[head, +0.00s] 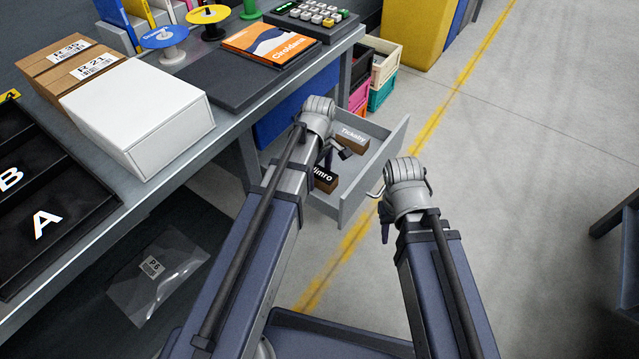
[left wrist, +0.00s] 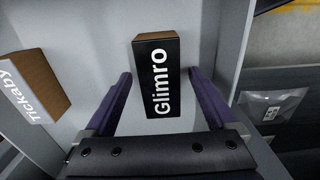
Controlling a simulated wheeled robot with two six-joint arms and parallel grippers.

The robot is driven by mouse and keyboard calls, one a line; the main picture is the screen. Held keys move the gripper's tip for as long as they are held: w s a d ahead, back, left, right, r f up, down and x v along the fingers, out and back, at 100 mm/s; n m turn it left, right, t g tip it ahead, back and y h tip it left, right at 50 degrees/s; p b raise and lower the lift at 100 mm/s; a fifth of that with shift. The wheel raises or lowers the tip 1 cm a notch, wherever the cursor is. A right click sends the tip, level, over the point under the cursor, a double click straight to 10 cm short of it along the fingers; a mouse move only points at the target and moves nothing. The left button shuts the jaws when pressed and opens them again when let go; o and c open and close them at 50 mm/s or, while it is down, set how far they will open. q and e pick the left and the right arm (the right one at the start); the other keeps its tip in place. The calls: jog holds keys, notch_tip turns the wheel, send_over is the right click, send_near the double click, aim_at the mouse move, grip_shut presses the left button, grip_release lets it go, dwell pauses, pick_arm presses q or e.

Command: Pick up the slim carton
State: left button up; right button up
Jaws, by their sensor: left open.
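A slim carton with a black face reading "Glimro" (left wrist: 157,85) and brown sides lies in an open grey drawer (head: 382,160). In the head view my left arm partly hides this carton (head: 324,182). My left gripper (left wrist: 160,76) is open, with one finger on each side of the carton and gaps between; contact is not visible. In the head view the left gripper (head: 338,152) is over the drawer. A second carton, "Tickaby" (head: 351,138), brown with a pale face, lies beside it. My right gripper (head: 385,222) hangs outside the drawer, mostly hidden by its wrist.
The bench (head: 228,122) above the drawer holds a white box (head: 140,115), labelled brown boxes (head: 75,65), an orange book (head: 270,43) and black trays (head: 45,215). Coloured crates (head: 382,85) stand behind the drawer.

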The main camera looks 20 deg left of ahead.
pick_arm(q)
jog(key=shift+f, duration=0.1)
grip_shut()
dwell(0.8)
